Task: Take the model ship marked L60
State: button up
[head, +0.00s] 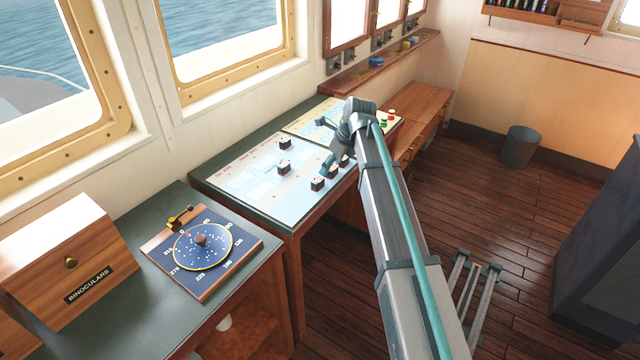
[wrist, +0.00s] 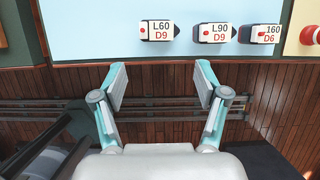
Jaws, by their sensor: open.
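The model ship marked L60 (wrist: 158,31), a small white-topped block with a red dot and "D9" under the name, lies on the pale chart near its front edge in the wrist view. In the head view it appears to be the nearest block in the front row (head: 318,184), though the labels are too small to read there. My gripper (wrist: 160,82) is open and empty. In the wrist view its fingers are spread below the L60 ship, apart from it, over the table edge and floor. In the head view my arm partly hides the chart's right part.
A ship marked L90 (wrist: 214,33) and one ending in 160 (wrist: 258,33) stand close to the right of L60. Two more ships (head: 285,143) (head: 283,167) stand farther back on the chart (head: 240,170). A binoculars box (head: 70,250) and star dial (head: 203,245) are at left.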

jog(key=r, duration=0.1)
jog(key=p, duration=0.2)
send_over(318, 179)
jog(key=s+d, duration=0.1)
jog(key=d, duration=0.1)
notch_tip(318, 179, down, 4)
jog(key=shift+d+f, duration=0.15)
jog(key=shift+f, duration=0.05)
jog(key=shift+a+p+x, duration=0.1)
jog(key=shift+p+x, duration=0.4)
jog(key=shift+x, duration=0.6)
jog(key=shift+a+p+x, duration=0.15)
jog(key=shift+p+x, duration=0.3)
jog(key=shift+x, duration=0.65)
jog(key=shift+a+f, duration=0.1)
jog(key=shift+f, duration=0.3)
jog(key=c, duration=0.8)
